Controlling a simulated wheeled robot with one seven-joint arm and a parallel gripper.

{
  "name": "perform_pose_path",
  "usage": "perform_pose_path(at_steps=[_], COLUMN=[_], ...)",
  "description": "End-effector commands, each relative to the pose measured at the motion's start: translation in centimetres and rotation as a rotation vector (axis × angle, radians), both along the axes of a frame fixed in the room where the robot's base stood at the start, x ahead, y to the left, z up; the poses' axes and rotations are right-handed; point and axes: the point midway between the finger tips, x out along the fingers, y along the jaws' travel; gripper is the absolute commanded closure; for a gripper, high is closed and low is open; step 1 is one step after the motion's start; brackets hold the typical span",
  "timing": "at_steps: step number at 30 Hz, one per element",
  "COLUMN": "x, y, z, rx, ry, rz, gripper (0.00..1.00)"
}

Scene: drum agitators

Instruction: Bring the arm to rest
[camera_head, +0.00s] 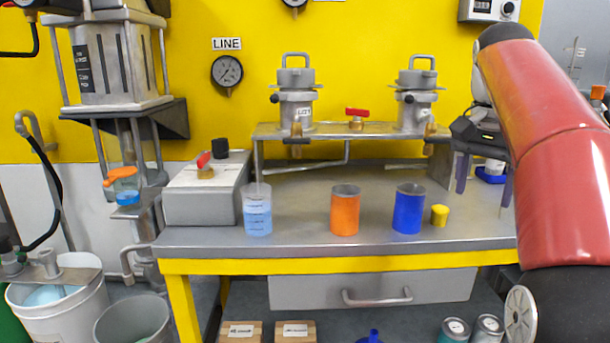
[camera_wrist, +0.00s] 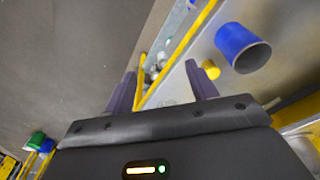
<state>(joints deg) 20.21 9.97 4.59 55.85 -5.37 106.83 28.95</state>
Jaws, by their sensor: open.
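My gripper (camera_head: 482,172) is at the right of the head view, above the right part of the steel bench (camera_head: 290,238), with its fingers pointing down. In the wrist view my gripper (camera_wrist: 162,92) shows two purple-grey fingers spread wide with nothing between them. My red arm comes in from the right of the head view. A blue cup (camera_head: 408,209) and a small yellow cylinder (camera_head: 439,215) stand on the bench to the left of the gripper, apart from it. The blue cup (camera_wrist: 243,47) and the yellow cylinder (camera_wrist: 211,69) also show in the wrist view.
An orange cup (camera_head: 345,210) and a clear beaker of blue liquid (camera_head: 257,210) stand on the bench. A raised shelf (camera_head: 350,130) with two metal vessels (camera_head: 297,100) is behind. A grey box (camera_head: 205,190) is at the left. A drawer (camera_head: 375,290) is below.

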Motion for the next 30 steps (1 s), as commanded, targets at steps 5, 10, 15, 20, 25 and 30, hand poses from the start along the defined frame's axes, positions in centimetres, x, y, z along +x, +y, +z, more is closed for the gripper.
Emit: perform_pose_path(at_steps=[5,10,15,20,25,30], x=[-0.4,-1.0,-2.0,-3.5,-6.3,-10.8], y=[0.7,1.7,3.1,4.9,7.4,10.3], z=[-0.2,-0.7,-1.6,-3.0,-5.9,-11.3], rx=[-0.005,-0.015,-0.027,-0.043,-0.064,-0.093], ry=[-0.009,-0.024,-0.046,-0.073,-0.120,-0.191], rz=[0.030,0.076,0.141,0.223,0.350,0.524], gripper=[0.43,0.43,0.43,0.43,0.43,0.43])
